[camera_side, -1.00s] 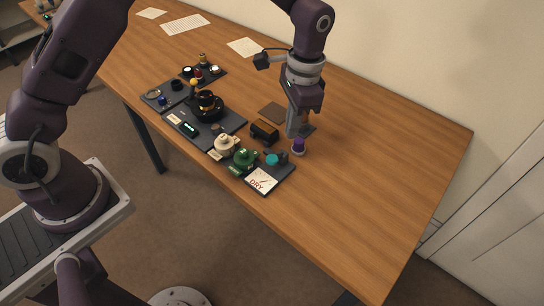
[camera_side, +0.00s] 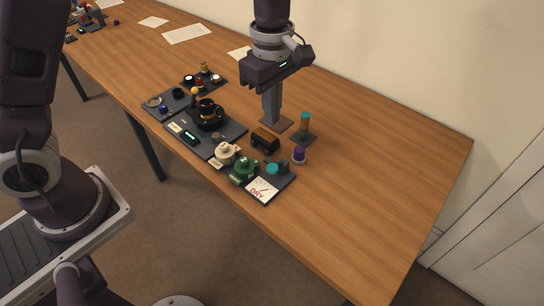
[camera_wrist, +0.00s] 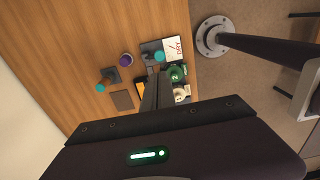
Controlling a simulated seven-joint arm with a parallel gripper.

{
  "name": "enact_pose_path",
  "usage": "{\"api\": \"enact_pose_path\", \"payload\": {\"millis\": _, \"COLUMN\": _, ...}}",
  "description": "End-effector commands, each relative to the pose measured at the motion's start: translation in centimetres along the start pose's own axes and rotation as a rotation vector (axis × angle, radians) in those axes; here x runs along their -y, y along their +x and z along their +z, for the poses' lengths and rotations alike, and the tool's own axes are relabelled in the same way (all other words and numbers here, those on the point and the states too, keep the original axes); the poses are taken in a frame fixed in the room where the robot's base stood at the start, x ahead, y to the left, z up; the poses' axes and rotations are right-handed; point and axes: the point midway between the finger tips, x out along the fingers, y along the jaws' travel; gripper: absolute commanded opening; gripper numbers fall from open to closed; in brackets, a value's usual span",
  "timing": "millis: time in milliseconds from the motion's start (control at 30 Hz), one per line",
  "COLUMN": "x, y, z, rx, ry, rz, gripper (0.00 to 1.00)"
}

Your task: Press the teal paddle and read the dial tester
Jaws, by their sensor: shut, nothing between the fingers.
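The teal paddle (camera_side: 272,168) is a round teal pad on a dark base, and it also shows in the wrist view (camera_wrist: 160,56). Beside it is the dial tester's white face (camera_side: 262,189), marked "DRY" in red; its needle is too small to read surely. The face also shows in the wrist view (camera_wrist: 174,46). My gripper (camera_side: 271,121) is shut and empty, pointing down, behind and above the paddle and apart from it. A teal-topped post (camera_side: 305,124) stands upright on a small dark base to the gripper's right.
A purple-topped piece (camera_side: 299,155) stands between the post and the paddle. A green numbered piece (camera_side: 243,167), a cream one (camera_side: 226,149) and a dark block (camera_side: 265,139) crowd the paddle's left. A black lens (camera_side: 208,114) sits on a dark tray. The table's right side is clear.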

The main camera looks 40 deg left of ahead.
Motion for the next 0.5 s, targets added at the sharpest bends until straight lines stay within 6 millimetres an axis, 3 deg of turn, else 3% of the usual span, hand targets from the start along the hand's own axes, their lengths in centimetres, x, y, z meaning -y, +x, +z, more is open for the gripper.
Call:
{"api": "enact_pose_path", "payload": {"millis": 300, "x": 0.0, "y": 0.3, "z": 0.0, "rx": 0.000, "ry": -0.002, "rz": -0.001, "gripper": 0.00}}
{"api": "enact_pose_path", "payload": {"millis": 500, "x": 0.1, "y": 3.5, "z": 0.0, "rx": -0.002, "ry": -0.001, "rz": -0.006, "gripper": 0.00}}
